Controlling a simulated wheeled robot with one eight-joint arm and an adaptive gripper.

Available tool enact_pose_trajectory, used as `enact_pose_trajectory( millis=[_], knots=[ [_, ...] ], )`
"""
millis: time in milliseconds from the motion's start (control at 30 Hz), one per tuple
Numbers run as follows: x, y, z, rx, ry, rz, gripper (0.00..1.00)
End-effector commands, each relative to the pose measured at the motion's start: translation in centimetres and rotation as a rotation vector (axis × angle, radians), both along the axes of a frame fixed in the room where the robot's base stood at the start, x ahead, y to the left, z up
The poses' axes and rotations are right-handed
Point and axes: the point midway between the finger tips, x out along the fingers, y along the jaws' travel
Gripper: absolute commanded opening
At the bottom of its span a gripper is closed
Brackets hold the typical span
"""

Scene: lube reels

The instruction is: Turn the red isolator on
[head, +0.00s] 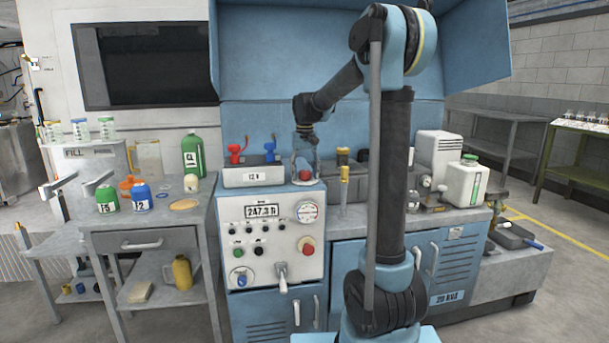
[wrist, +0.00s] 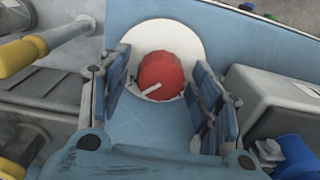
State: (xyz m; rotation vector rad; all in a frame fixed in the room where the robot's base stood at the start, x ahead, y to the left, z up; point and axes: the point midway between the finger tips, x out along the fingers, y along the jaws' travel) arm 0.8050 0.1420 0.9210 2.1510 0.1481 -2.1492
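The red isolator (wrist: 162,74) is a round red knob on a white disc (wrist: 187,35), set on a blue surface. A small white lever or mark shows at its lower left side. In the head view the red isolator (head: 306,175) sits on top of the control cabinet, right of the 12 V box. My gripper (wrist: 160,70) is open, with one finger left and one right of the knob; a gap shows on both sides. In the head view my gripper (head: 305,166) points down right over the knob and partly hides it.
The 12 V box (head: 254,177) with red and blue clamps stands close left of my gripper. A yellow-handled tool (head: 344,175) stands close on the right. The cabinet front carries a 247.3 display (head: 262,210), a gauge (head: 308,212), a red button (head: 307,246) and a lever (head: 282,277).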

Motion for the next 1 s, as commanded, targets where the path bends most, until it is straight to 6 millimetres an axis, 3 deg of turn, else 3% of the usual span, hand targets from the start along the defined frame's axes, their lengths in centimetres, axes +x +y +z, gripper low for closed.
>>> enact_pose_trajectory(
  millis=[267,433,1000],
  knots=[
    [-0.1,0.0,0.1,0.0,0.001,0.001,0.59],
    [-0.1,0.0,1.3,0.0,0.001,0.001,0.59],
    [0.1,0.0,10.5,0.0,0.002,0.001,0.59]
  ],
)
